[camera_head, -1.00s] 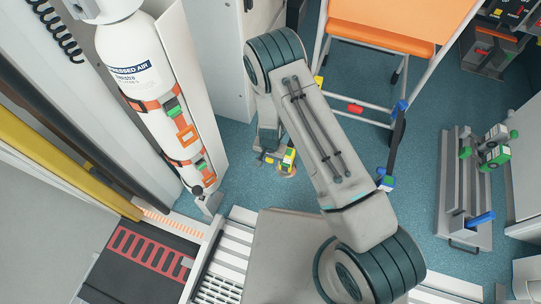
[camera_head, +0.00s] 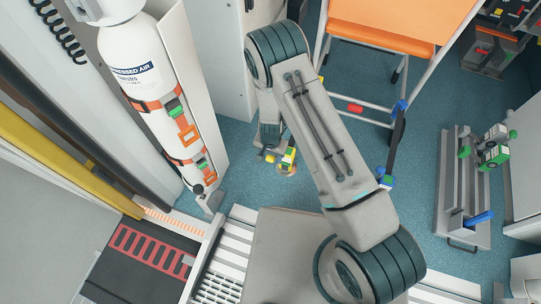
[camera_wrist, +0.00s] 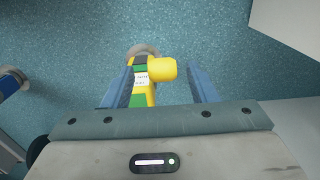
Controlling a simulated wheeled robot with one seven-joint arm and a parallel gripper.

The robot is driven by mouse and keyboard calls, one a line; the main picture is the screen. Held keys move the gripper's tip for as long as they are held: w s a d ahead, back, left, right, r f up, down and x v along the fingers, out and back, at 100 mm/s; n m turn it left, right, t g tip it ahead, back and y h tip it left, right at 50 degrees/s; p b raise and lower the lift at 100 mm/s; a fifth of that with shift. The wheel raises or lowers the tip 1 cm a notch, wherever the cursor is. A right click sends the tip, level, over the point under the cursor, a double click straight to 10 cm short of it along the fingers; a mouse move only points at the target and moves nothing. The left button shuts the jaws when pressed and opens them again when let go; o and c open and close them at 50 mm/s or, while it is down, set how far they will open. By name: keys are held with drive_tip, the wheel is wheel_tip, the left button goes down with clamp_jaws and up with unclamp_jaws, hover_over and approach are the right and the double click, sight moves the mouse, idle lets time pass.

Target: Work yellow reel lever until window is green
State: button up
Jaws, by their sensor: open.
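The reel (camera_head: 289,157) is a small yellow and green device low over the blue floor, beside the end of my arm. In the wrist view the reel body (camera_wrist: 143,92) shows a white printed label, green patches and a round grey part at its far end. The yellow lever (camera_wrist: 162,69) shows as a rounded end projecting right from the body. My gripper (camera_wrist: 160,76) is open, its two blue fingers either side of the reel and lever, with visible gaps. I cannot make out the window or its colour. In the head view my arm partly hides the gripper.
A white compressed-air cylinder (camera_head: 150,75) with orange straps stands at the left. An orange-topped frame (camera_head: 385,35) is behind, with a strap with blue ends (camera_head: 395,145) near it. A grey rack (camera_head: 465,195) stands right. Blue floor is open between them.

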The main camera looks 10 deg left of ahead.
wheel_tip(320, 180, up, 12)
drive_tip(key=p, duration=0.3)
drive_tip(key=shift+f+p, duration=0.25)
drive_tip(key=shift+p, duration=0.1)
